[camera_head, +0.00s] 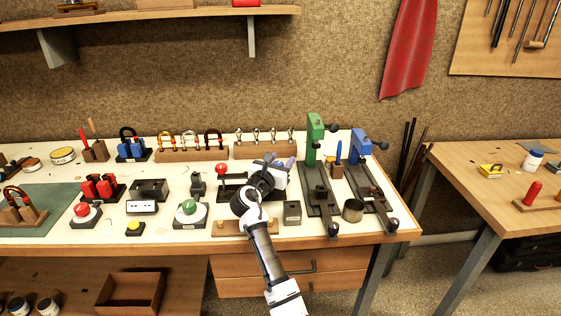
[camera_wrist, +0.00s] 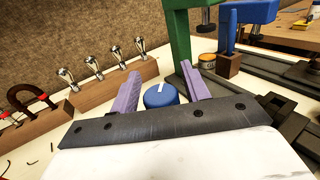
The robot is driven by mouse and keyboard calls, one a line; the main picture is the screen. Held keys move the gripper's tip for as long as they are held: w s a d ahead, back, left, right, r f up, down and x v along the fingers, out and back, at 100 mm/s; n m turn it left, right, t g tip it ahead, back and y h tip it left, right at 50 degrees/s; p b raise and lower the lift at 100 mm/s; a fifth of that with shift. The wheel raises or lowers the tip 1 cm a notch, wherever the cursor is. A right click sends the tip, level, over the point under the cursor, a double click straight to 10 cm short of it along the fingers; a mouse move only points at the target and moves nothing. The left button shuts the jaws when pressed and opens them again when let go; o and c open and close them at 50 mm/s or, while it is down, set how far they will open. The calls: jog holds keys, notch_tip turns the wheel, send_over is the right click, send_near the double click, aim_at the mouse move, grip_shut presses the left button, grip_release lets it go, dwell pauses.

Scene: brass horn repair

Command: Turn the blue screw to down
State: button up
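A round blue knob (camera_wrist: 161,96) with a white mark on its top lies between my fingers in the wrist view. The mark points roughly away from my palm, slightly right. It is the only blue turning part near my fingers; I cannot tell for sure that it is the blue screw. My gripper (camera_wrist: 160,70) is open, its two purple fingers on either side of the knob with gaps showing. I cannot tell how far above it they are. In the head view my gripper (camera_head: 286,164) is over the bench's right-middle part and the knob is hidden.
A green press (camera_head: 316,140) and a blue press (camera_head: 361,148) stand just right of my gripper. A wooden block with several small metal pieces (camera_head: 263,150) is behind it. A green-topped button (camera_head: 189,206) and a dark box (camera_head: 292,211) stand near the front edge.

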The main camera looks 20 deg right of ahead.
jog(key=c, duration=0.8)
jog(key=shift+o, duration=0.2)
jog(key=shift+r+y+p, duration=0.1)
jog(key=shift+y+p, duration=0.2)
jog(key=shift+p, duration=0.2)
